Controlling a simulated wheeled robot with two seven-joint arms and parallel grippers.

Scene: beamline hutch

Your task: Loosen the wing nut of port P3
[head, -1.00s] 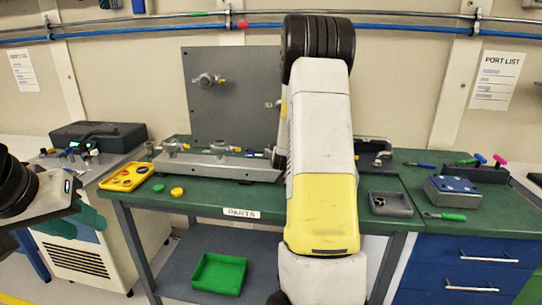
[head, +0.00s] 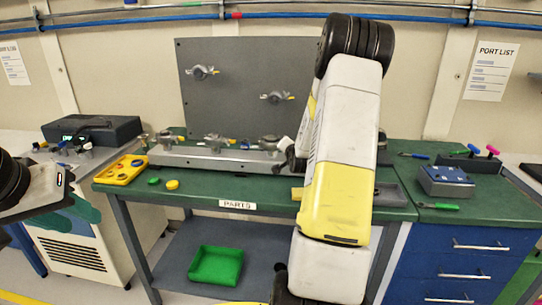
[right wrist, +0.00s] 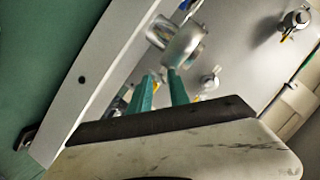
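The port labels are too small to read, so I cannot tell which port is P3. Clamped ports sit on a grey rail (head: 190,158): a left one (head: 166,139), a middle one (head: 215,142) and a right one (head: 269,143). Two more, an upper (head: 202,71) and a lower (head: 276,97), are on the upright grey panel (head: 235,115). My right gripper (right wrist: 160,83) has its green fingers apart, with a metal clamped fitting (right wrist: 186,44) just past the tips. My arm hides this gripper in the head view. My left gripper (head: 78,210) is at the left edge, away from the ports; its finger gap is unclear.
A yellow tray (head: 122,171), a green cap (head: 154,181) and a yellow cap (head: 172,184) lie on the bench's left. A green bin (head: 216,265) is on the lower shelf. A blue-topped box (head: 446,180) and tools stand at right. The bench front is mostly clear.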

